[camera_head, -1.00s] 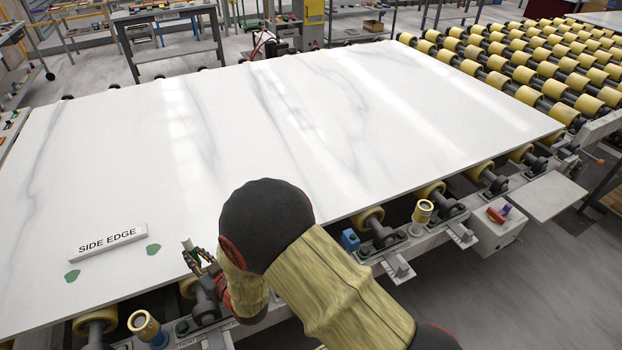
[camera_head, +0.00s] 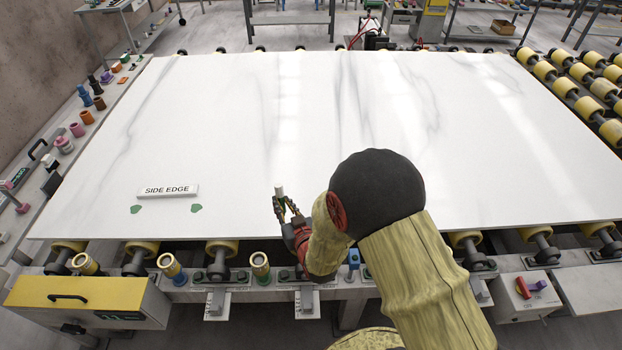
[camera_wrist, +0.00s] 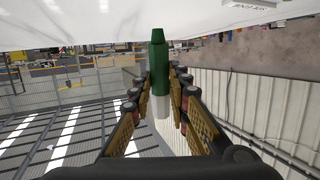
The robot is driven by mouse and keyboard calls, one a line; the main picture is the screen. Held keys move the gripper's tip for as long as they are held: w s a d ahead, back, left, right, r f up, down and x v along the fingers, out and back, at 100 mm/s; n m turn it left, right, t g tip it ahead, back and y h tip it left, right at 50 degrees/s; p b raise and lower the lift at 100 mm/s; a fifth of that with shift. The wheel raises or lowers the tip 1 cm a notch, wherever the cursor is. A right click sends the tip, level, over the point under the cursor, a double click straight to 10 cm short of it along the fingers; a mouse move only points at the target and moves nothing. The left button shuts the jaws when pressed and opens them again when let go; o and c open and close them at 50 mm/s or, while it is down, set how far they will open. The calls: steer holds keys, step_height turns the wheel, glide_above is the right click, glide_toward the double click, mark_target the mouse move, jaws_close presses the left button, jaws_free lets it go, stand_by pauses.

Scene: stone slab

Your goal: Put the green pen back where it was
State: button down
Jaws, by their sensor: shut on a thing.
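The green pen (camera_wrist: 158,68) is between the two fingers of my gripper (camera_wrist: 160,85) in the wrist view. It has a green upper part and a pale lower part. In the head view my gripper (camera_head: 285,205) is shut on the pen (camera_head: 279,191) near the front edge of the white stone slab (camera_head: 250,120). The pen stands roughly upright there, and only a small part of it shows. I cannot tell whether it touches the slab. Two green marks (camera_head: 196,208) lie on the slab to the left, below the "SIDE EDGE" label (camera_head: 168,191).
A side rail at left holds several coloured tools and cups (camera_head: 78,130). Yellow rollers (camera_head: 222,247) and small cup-like holders (camera_head: 260,264) line the front below the slab. A yellow-topped drawer box (camera_head: 85,295) stands at lower left. Most of the slab is bare.

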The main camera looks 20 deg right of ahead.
mark_target(280, 196)
step_height(280, 196, up, 6)
steer(key=p, duration=0.4)
steer(key=shift+f, duration=0.25)
steer(key=shift+w+f, duration=0.1)
steer(key=shift+f, duration=0.15)
steer(key=g, duration=0.3)
steer(key=shift+r+g+b, duration=0.15)
steer(key=shift+g+b, duration=0.15)
steer(key=shift+g, duration=0.1)
steer(key=shift+f+g, duration=0.15)
steer(key=shift+g, duration=0.7)
steer(key=shift+f+g, duration=0.15)
steer(key=shift+g, duration=0.7)
steer(key=shift+a+g, duration=0.1)
steer(key=shift+g, duration=0.2)
steer(key=shift+g, duration=0.4)
